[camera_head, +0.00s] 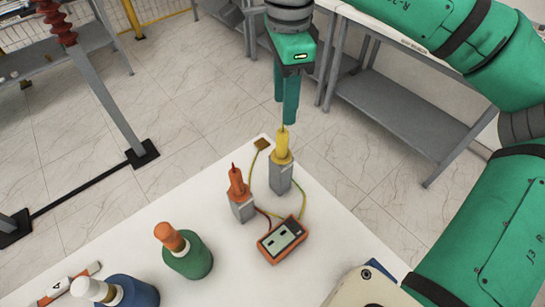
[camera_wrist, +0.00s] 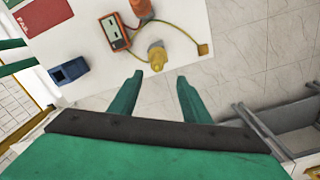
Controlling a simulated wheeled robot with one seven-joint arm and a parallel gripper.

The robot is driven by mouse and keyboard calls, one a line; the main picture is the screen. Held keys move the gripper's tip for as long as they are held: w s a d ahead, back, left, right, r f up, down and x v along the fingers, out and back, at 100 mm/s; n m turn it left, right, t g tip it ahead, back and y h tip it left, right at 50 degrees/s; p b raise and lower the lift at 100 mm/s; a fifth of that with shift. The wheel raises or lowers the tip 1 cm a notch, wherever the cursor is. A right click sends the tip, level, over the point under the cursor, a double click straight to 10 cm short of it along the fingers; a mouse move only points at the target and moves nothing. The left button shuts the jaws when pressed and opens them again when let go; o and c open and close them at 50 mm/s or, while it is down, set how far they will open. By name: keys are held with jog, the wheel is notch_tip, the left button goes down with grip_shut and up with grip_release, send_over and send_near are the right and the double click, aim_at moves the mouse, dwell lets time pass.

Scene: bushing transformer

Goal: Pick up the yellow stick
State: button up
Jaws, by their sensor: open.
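The yellow stick (camera_head: 283,148) stands upright in a grey block holder (camera_head: 280,178) near the far corner of the white table. It also shows in the wrist view (camera_wrist: 157,56), beyond my fingertips and slightly left of the gap between them. My gripper (camera_head: 287,112) is open and empty, with green fingers pointing down. In the head view its fingertips appear just above the stick's thin tip; whether they overlap it in depth I cannot tell. In the wrist view the two fingers (camera_wrist: 160,78) are spread apart with bare floor between them.
An orange stick (camera_head: 237,182) stands in a second grey block beside it. An orange meter (camera_head: 282,240) with wires lies in front. Green (camera_head: 188,258) and blue (camera_head: 130,291) bottles stand nearer. A grey shelf bench (camera_head: 400,118) is behind at right.

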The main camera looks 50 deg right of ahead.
aim_at(283, 131)
notch_tip(283, 131, down, 5)
jog(key=shift+s+f, duration=0.1)
jog(key=shift+s+a+f, duration=0.1)
jog(key=shift+a+f, duration=0.05)
jog(key=shift+f, duration=1.2)
jog(key=shift+a+f, duration=0.15)
jog(key=shift+f, duration=1.15)
grip_shut()
